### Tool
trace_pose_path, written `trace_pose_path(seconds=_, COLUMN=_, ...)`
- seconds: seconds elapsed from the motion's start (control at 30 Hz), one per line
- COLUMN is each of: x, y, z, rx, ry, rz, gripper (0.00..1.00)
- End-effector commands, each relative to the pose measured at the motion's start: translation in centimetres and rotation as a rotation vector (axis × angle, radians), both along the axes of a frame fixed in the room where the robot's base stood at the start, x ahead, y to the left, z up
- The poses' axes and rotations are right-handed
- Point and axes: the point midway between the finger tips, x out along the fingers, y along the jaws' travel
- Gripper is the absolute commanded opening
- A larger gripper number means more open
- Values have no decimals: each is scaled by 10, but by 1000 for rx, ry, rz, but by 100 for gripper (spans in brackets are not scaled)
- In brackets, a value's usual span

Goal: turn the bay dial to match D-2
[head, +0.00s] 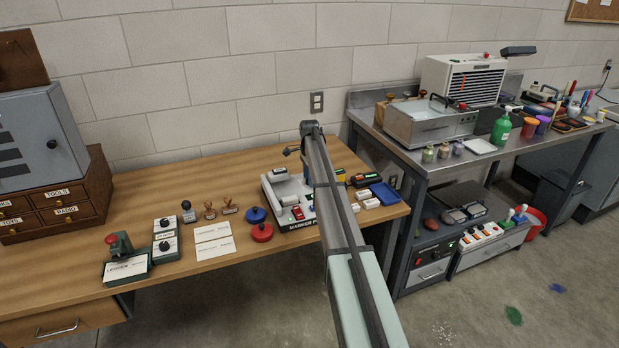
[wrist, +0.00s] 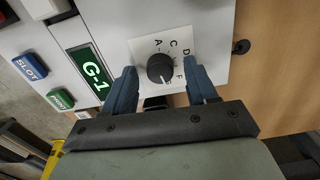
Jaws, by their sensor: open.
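The bay dial (wrist: 160,68) is a round black knob with a pale pointer mark, on a white plate lettered A, C, D and F in the wrist view. The mark points toward the lower edge of the picture, away from D. A green display (wrist: 92,74) beside it reads G-1. My gripper (wrist: 161,76) is open, its two blue fingers on either side of the knob with gaps visible. Contact cannot be seen. In the head view the grey marker machine (head: 278,187) stands on the wooden bench; my arm hides part of it, and the dial cannot be made out.
A blue SLOT button (wrist: 30,68) and a green button (wrist: 60,99) lie left of the display. A blue tray (head: 384,193) and small blocks sit right of the machine. Red (head: 262,232) and blue round objects, stamps and cards (head: 213,240) stand to its left.

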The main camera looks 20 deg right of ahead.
Motion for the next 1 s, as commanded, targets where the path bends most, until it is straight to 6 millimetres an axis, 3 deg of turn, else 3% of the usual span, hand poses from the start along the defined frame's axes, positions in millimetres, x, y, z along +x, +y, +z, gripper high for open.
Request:
trace_pose_path(seconds=0.3, x=0, y=0, z=-2, rx=0, ry=-1, rz=0, gripper=57)
trace_pose_path(seconds=0.87, x=0, y=0, z=-2, rx=0, ry=0, rz=0, gripper=5)
trace_pose_path(seconds=1.0, x=0, y=0, z=-2, rx=0, ry=0, rz=3, gripper=2)
